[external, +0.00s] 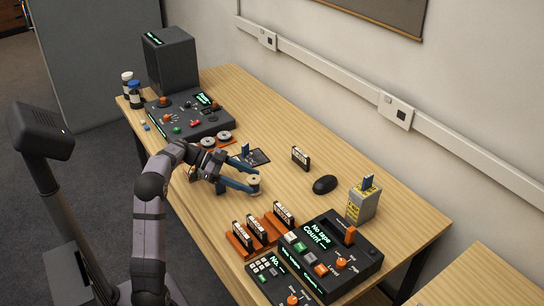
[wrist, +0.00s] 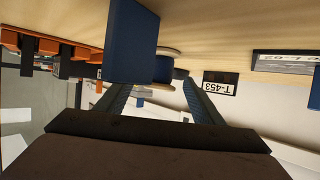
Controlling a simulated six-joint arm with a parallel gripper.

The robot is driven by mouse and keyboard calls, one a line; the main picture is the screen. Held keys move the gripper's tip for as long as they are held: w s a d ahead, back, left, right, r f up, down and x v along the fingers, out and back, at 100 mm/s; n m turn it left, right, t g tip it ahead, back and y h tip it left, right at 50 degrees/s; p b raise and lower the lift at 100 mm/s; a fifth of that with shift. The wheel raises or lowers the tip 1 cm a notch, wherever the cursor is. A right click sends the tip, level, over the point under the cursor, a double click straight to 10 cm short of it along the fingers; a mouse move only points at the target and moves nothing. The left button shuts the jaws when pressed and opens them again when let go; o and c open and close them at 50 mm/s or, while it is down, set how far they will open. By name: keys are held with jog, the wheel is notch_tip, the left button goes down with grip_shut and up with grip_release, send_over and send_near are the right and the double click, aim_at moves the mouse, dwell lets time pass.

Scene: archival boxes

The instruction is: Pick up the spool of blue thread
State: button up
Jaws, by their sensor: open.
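The spool (external: 254,179) stands on the table with a pale round top. In the wrist view, which looks upside down, the spool (wrist: 163,68) shows pale flanges and a dark blue winding. My gripper (external: 255,184) reaches in low from the left with blue fingers, and the spool sits between or just at the fingertips. In the wrist view my gripper (wrist: 160,88) has its fingers apart, one on each side of the spool. I cannot tell whether either finger touches it. A large blue block (wrist: 132,40) close to the camera partly covers the spool.
An orange rack (external: 239,243) with several cassettes and a control console (external: 338,250) stand to the right. A dark cassette (external: 301,157), a mouse (external: 325,184) and a grey-yellow holder (external: 364,202) lie beyond the spool.

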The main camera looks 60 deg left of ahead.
aim_at(264, 193)
jog(key=shift+x, duration=3.2)
jog(key=c, duration=1.1)
